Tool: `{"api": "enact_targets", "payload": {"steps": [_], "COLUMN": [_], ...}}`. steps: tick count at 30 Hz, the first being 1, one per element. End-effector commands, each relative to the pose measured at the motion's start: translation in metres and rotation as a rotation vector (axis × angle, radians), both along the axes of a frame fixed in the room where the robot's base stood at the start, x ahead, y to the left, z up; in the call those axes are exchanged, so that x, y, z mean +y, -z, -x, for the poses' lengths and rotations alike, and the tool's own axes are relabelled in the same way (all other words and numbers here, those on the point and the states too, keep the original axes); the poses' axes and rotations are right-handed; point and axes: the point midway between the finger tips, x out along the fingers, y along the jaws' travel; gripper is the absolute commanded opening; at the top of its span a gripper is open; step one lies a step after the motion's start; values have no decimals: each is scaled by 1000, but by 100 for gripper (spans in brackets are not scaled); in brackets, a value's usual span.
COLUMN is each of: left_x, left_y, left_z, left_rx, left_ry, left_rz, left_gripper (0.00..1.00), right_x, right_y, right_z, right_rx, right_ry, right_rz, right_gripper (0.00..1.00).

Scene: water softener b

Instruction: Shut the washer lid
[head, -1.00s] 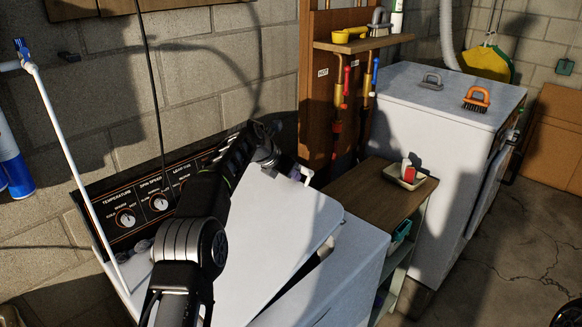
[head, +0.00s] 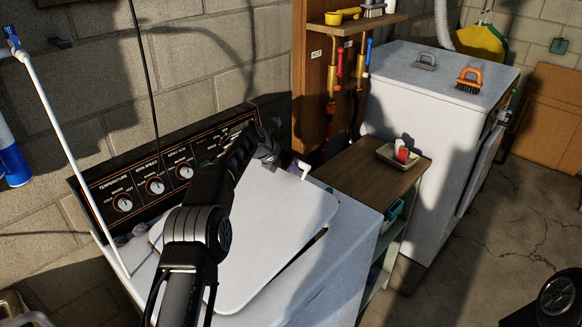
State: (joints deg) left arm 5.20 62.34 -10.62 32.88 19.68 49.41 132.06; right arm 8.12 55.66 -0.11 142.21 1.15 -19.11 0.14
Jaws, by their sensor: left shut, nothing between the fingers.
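The washer (head: 340,265) is white, with a black dial panel (head: 150,185) along its back. Its white lid (head: 275,235) lies low and nearly flat over the top, with a narrow dark gap along its right edge. My left arm crosses over the lid's left part and hides some of it. My left gripper (head: 268,150) is shut and empty at the lid's far edge, in front of the panel. I cannot tell whether it touches the lid. My right gripper is out of view.
A wooden-topped shelf unit (head: 350,172) with a small tray (head: 403,156) stands right of the washer. Beyond it is a white appliance (head: 415,130) with a brush (head: 470,80) on top. A white pipe (head: 65,150) rises at the left.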

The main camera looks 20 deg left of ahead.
Motion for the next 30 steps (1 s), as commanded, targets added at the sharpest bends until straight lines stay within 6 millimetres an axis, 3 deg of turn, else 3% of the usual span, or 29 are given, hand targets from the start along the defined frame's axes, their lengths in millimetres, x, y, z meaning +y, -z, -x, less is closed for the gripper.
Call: {"api": "enact_targets", "payload": {"steps": [5, 26, 30], "left_x": [-3, -8, -9], "left_y": [5, 66, 63], "left_z": [-4, -12, -13], "left_rx": [-11, -13, -16], "left_ry": [-1, 0, 0], "left_rz": [3, 5, 6], "left_gripper": [0, 0, 9], "right_x": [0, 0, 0], "right_y": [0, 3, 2], "right_z": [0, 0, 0], "right_rx": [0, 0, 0], "right_ry": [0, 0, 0], "right_rz": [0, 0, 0], "right_gripper": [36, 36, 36]}}
